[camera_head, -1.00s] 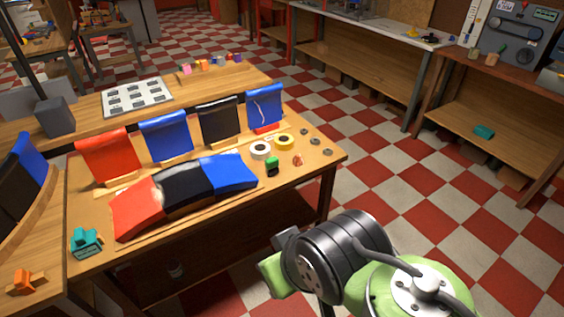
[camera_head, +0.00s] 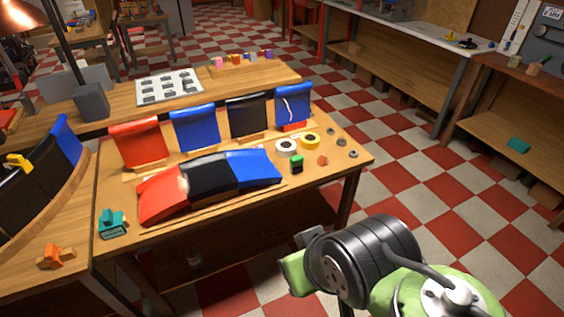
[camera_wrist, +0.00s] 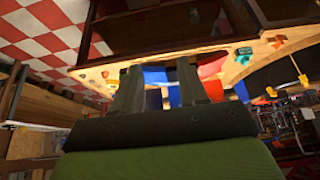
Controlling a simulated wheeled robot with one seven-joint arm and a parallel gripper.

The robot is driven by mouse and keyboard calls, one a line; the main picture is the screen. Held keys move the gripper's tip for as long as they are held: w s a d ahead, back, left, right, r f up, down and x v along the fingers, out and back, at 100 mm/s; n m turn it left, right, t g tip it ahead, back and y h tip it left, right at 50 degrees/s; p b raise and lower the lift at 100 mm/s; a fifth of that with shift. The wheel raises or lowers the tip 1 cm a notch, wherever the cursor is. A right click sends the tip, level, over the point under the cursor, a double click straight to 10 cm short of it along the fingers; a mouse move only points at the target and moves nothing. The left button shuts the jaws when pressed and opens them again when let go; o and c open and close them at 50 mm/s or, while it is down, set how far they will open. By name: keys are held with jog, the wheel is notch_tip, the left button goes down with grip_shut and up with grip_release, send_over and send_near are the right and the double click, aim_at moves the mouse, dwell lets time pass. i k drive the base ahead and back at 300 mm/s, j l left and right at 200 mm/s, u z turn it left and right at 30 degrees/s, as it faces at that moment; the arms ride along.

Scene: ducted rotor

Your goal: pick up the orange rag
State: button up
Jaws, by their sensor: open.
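No cloth that is clearly an orange rag can be made out. A small orange-red lump (camera_head: 322,160) lies near the right end of the wooden workbench (camera_head: 345,176); it is too small to identify. An orange object (camera_head: 55,256) with a blocky shape sits on the left bench; an orange thing also shows at the upper right of the wrist view (camera_wrist: 278,41). My gripper (camera_wrist: 158,72) is open and empty, its two dark fingers apart and clear of the bench. In the head view my arm is in front of the workbench, and the fingers are not seen.
Red, black and blue panels (camera_head: 210,176) lie on the workbench, with upright panels behind. Tape rolls (camera_head: 287,147), a green-topped item (camera_head: 296,165) and a teal tool (camera_head: 113,224) stand around them. A curved rack (camera_head: 40,190) is at left. Checkered floor (camera_head: 420,200) is free at right.

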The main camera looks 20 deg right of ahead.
aim_at(323, 161)
jog(key=i+l+u, duration=0.45)
jog(key=i+l, duration=0.2)
jog(key=i+l+u, duration=0.25)
jog(key=l, duration=0.2)
jog(key=i+l+u, duration=0.2)
jog(key=l, duration=0.3)
jog(key=i+j, duration=0.05)
jog(key=i, duration=0.05)
